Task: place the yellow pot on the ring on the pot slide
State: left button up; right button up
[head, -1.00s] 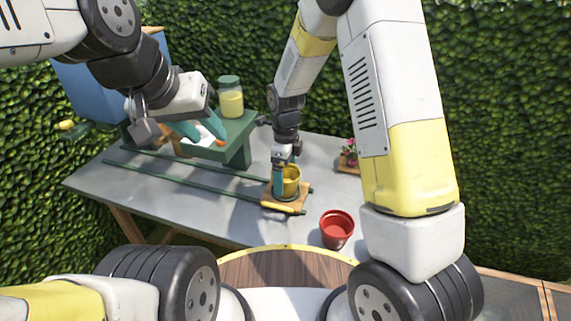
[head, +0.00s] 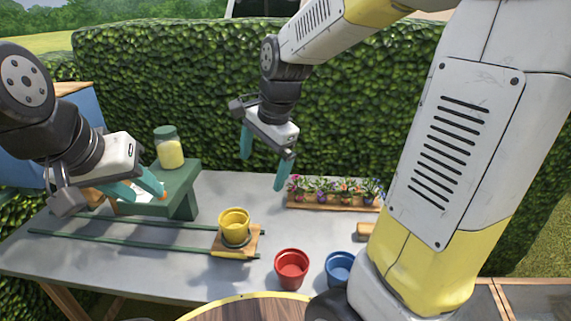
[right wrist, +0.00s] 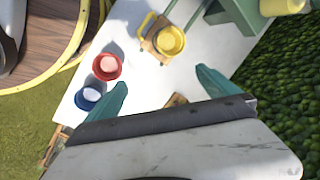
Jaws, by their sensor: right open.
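The yellow pot (head: 234,224) stands upright on the wooden carriage (head: 250,243) at the right end of the pot slide's green rails (head: 130,240). It also shows in the right wrist view (right wrist: 170,41). The ring is hidden under the pot, so its exact seating cannot be told. My right gripper (head: 263,172) is open and empty, above and behind the pot and clear of it. My left gripper (head: 152,193) has its teal fingers apart at the green stand, away from the pot; a small orange thing shows at one fingertip.
A red pot (head: 292,268) and a blue pot (head: 340,268) stand right of the slide. A flower tray (head: 335,202) lies at the back right. A jar (head: 168,147) stands on the green stand (head: 183,203). A hedge (head: 190,75) rises behind the table.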

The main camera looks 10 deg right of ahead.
jog(key=s+d+r+n+t, duration=0.2)
jog(key=s+d+n, duration=0.1)
jog(key=s+n, duration=0.3)
jog(key=s+d+r+n+t, duration=0.1)
jog(key=s+d+r+n, duration=0.2)
jog(key=s+n, duration=0.3)
jog(key=shift+s+r+t, duration=0.15)
jog(key=shift+t, duration=0.25)
